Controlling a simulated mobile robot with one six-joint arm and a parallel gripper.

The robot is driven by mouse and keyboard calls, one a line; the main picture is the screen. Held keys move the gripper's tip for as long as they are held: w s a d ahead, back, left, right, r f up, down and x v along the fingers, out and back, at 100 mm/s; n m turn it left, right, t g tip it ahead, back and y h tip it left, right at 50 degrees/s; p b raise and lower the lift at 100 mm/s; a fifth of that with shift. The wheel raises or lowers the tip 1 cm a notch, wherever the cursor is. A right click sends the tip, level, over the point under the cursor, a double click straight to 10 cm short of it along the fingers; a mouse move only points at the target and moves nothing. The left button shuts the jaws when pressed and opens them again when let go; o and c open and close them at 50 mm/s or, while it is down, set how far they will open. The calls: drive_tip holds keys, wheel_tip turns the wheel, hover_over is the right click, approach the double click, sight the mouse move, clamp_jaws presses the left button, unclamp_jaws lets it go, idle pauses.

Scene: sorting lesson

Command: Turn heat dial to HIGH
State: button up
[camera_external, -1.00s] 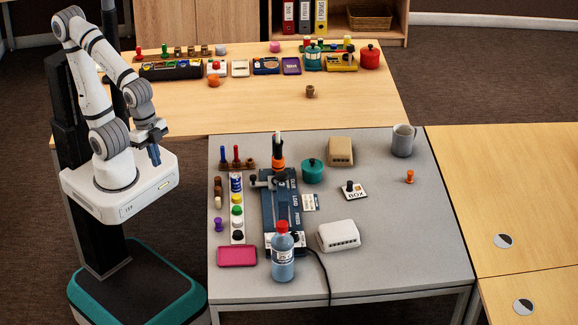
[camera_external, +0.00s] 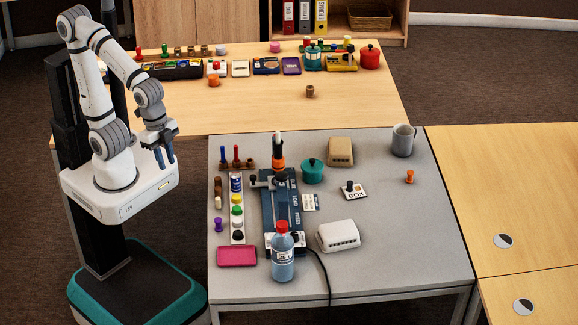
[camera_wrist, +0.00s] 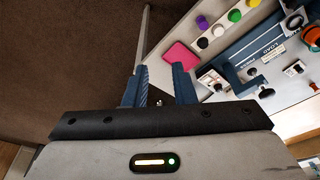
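A blue press machine (camera_external: 283,200) with white lettering stands on the grey table, with an orange and black part at its far end. In the wrist view its blue body (camera_wrist: 235,57) shows at the upper right, with LOAD readable. A small white panel with a dark mark (camera_wrist: 213,80) is at its near end; I cannot tell for certain whether this is the heat dial. In the outside view a bottle partly hides that end. My gripper (camera_external: 165,157) is raised left of the grey table, away from the machine. Its two fingers (camera_wrist: 160,68) are apart with nothing between them.
A blue bottle with a red cap (camera_external: 283,255) stands in front of the machine's near end. A pink block (camera_external: 237,256) and a row of coloured pieces (camera_external: 237,210) lie left of it. A white box (camera_external: 338,235) and a black cable are at right.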

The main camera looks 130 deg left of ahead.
drive_tip(key=o, duration=0.5)
drive_tip(key=shift+g, duration=0.4)
drive_tip(key=w+a, duration=0.1)
drive_tip(key=w, duration=0.2)
drive_tip(key=w+a, duration=0.1)
drive_tip(key=w, duration=0.3)
drive_tip(key=w+a, duration=0.2)
drive_tip(key=w, duration=0.2)
drive_tip(key=shift+f, duration=0.15)
drive_tip(key=shift+c, duration=0.2)
drive_tip(key=shift+o, duration=0.2)
drive_tip(key=w+a+f, duration=0.3)
drive_tip(key=w+a, duration=0.2)
drive_tip(key=w, duration=0.4)
drive_tip(key=shift+f+g+b, duration=0.2)
drive_tip(key=shift+g+b, duration=0.1)
drive_tip(key=g, duration=0.1)
hover_over(294, 234)
wheel_tip(294, 234, down, 12)
drive_tip(key=shift+r, duration=0.2)
drive_tip(key=shift+f, duration=3.95)
drive_tip(key=shift+c, duration=0.6)
drive_tip(key=c, duration=0.9)
